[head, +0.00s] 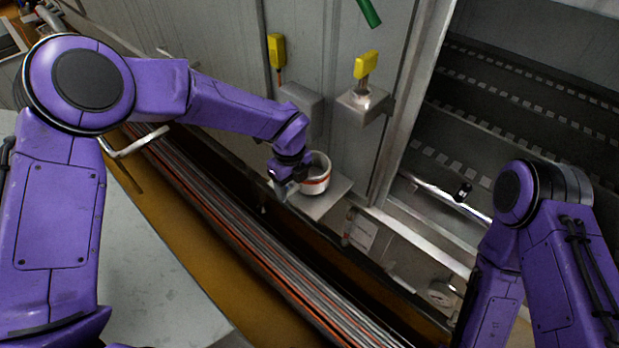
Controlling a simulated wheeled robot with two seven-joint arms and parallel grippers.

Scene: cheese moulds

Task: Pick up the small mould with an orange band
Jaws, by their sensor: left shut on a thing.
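A small white mould (318,171) with an orange band around its lower part is in the middle of the head view. It is upright at a small grey metal shelf (322,203) on the wall; I cannot tell whether it touches the shelf. My left gripper (291,184) is at the mould's left side and shut on it. The fingers are small and partly hidden by the wrist. My right arm comes in at the lower right, and its gripper is out of view.
A bundle of long rails (250,237) runs diagonally below the shelf. A grey table (150,270) lies at the lower left.

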